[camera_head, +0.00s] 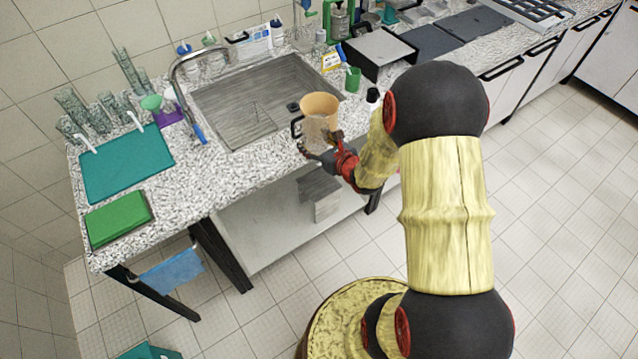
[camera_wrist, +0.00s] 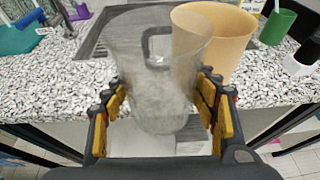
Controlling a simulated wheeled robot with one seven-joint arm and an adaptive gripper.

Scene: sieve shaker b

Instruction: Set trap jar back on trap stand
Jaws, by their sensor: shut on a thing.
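My gripper (camera_wrist: 163,110) is shut on a clear, see-through jar (camera_wrist: 150,85), with yellow-padded fingers on both sides of it. The jar looks upright and empty, held at the counter's front edge before the sink. In the head view my gripper (camera_head: 325,158) is below the tan jug, and the jar is hard to make out against it. A grey, box-like object (camera_head: 318,188) is on the lower white shelf below; I cannot tell whether it is the trap stand. Part of it shows behind the jar's base in the wrist view (camera_wrist: 192,140).
The sink (camera_head: 225,95) lies behind to the left. A green cup (camera_head: 353,80) and a white, black-capped bottle (camera_head: 372,100) stand to the right. The speckled counter edge is close to my fingers.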

